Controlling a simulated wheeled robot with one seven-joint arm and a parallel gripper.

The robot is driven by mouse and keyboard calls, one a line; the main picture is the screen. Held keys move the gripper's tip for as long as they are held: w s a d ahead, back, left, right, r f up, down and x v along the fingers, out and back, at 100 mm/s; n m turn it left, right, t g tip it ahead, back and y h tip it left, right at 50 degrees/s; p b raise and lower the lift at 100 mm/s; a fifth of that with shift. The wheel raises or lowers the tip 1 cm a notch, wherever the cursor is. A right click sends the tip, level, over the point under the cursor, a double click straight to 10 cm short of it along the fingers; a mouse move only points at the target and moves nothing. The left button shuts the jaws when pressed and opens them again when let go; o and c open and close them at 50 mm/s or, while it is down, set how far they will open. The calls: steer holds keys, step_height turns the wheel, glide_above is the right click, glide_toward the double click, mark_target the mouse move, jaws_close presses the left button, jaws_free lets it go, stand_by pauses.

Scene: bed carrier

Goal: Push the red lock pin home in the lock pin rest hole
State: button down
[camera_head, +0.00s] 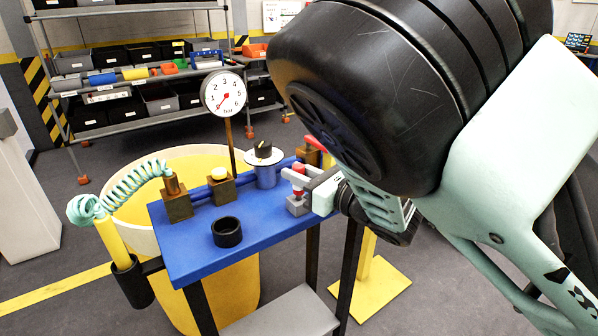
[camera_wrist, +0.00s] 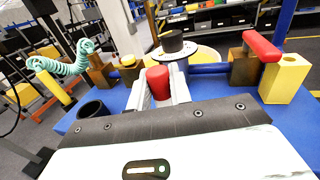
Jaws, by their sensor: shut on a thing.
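The red lock pin (camera_head: 298,168) is upright over a small grey block (camera_head: 297,206) near the right edge of the blue table (camera_head: 195,258). The block appears to be the lock pin rest. My gripper (camera_head: 299,179) reaches in from the right and is shut on the pin. In the wrist view the red pin (camera_wrist: 158,83) stands between the two pale fingers (camera_wrist: 160,92). The fingers hide part of the pin, and the rest hole is hidden, so I cannot tell how deep the pin sits.
A black knob on a round dial (camera_head: 264,154), brass blocks (camera_head: 177,199) and a red-handled valve (camera_head: 315,146) stand close behind. A black ring cup (camera_head: 227,232) is at the table's front. A pressure gauge (camera_head: 224,93) rises behind, and a coiled hose (camera_head: 120,190) hangs left.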

steer(key=shift+f+b, duration=0.5)
steer(key=shift+f, duration=0.2)
steer(key=c, duration=1.2)
jaws_free()
steer(key=shift+r, duration=0.1)
steer(key=shift+d, duration=0.1)
